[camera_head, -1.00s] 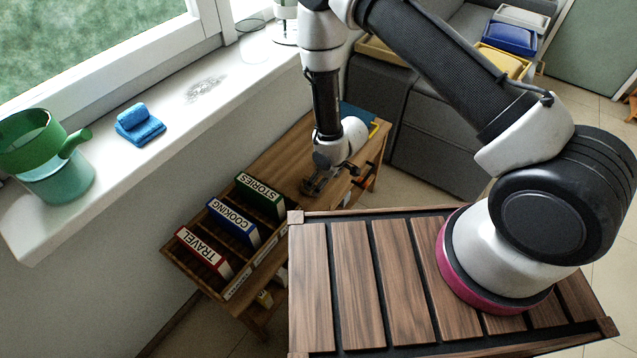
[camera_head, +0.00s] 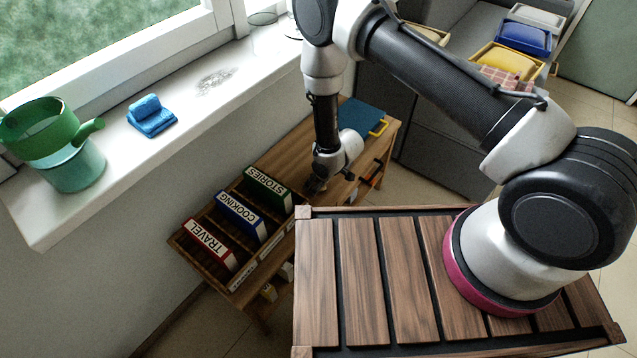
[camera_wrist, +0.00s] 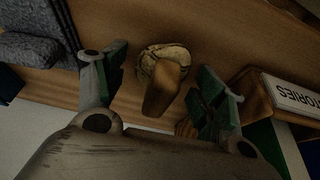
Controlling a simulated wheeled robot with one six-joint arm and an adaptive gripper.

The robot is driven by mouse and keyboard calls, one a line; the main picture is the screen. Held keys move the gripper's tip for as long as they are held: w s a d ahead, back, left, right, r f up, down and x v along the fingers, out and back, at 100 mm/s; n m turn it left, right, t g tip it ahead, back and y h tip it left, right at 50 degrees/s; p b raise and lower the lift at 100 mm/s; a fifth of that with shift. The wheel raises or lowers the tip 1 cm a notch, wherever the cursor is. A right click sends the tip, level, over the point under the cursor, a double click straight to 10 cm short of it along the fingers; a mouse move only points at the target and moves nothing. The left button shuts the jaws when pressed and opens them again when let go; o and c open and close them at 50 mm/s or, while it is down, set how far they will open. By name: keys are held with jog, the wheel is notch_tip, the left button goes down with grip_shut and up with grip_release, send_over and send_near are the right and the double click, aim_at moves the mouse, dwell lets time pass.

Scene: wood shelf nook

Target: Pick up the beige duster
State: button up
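A small object with a rounded, mottled beige-yellow head (camera_wrist: 152,58) and a brown wooden handle (camera_wrist: 162,92) lies on the wooden shelf top in the wrist view. It fits the beige duster. My gripper (camera_wrist: 162,68) is open, with a green-padded finger on each side of the object and visible gaps to both. In the head view my gripper (camera_head: 317,184) points down at the shelf top, just right of the STORIES book. The beige object is hidden there behind my gripper.
The STORIES (camera_head: 268,188), COOKING (camera_head: 241,215) and TRAVEL (camera_head: 211,244) books stand in the wooden shelf unit (camera_head: 290,150) close left of my gripper.

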jog(key=c, duration=0.8)
jog(key=shift+o, duration=0.2)
notch_tip(320, 180, up, 10)
